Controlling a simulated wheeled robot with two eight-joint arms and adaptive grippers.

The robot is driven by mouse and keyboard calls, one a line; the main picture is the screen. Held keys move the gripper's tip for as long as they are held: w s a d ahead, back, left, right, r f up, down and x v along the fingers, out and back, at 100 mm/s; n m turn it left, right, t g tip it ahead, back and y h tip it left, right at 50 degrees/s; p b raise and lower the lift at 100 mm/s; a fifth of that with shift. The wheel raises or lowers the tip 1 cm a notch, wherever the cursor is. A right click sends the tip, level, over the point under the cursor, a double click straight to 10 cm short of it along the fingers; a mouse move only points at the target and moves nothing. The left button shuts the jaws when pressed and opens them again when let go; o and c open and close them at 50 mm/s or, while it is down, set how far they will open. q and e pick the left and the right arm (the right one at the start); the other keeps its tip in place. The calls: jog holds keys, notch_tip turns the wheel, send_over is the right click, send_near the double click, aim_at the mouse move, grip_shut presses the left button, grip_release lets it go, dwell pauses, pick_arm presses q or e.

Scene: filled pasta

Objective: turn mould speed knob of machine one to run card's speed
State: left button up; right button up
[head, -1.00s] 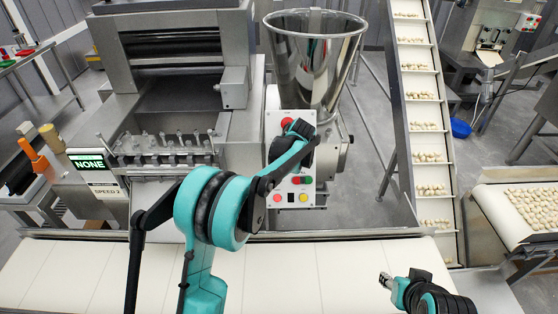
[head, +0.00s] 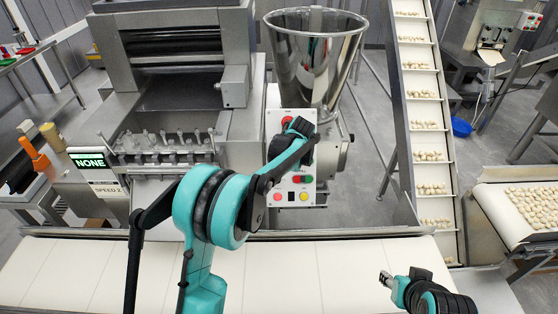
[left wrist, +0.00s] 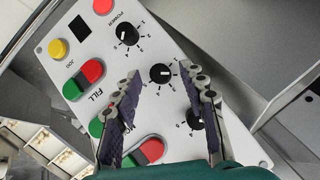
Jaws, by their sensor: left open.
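The white control panel (left wrist: 78,58) carries three black knobs: an upper knob (left wrist: 127,35), a middle knob (left wrist: 160,73) and a lower knob (left wrist: 195,120), each with a printed scale. I cannot read which is the mould speed knob. My left gripper (left wrist: 163,82) is open, its fingertips on either side of the middle knob; contact is not clear. In the head view my left gripper (head: 300,127) hides much of the panel (head: 277,120). A card reading "SPEED 2" (head: 108,190) is at the left. My right gripper (head: 386,280) is low at the right, its jaws too small to judge.
Red, green and yellow buttons surround the knobs, including a yellow button (left wrist: 58,48). A steel hopper (head: 315,60) stands behind the panel. The white belt (head: 330,270) in front is clear.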

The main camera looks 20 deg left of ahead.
pick_arm(q)
jog(key=v, duration=1.1)
jog(key=shift+r, duration=0.3)
jog(key=shift+s+d, duration=0.15)
jog(key=s+a+f+t+h+b, duration=0.15)
jog(key=s+b, duration=0.35)
jog(key=s, duration=1.4)
jog(key=s+f+n+t+h+b, duration=0.1)
jog(key=s+f+h+b, duration=0.1)
jog(key=s+f, duration=0.9)
jog(key=s, duration=0.3)
jog(key=shift+h+b, duration=0.3)
jog(key=shift+h, duration=0.05)
jog(key=shift+f, duration=0.1)
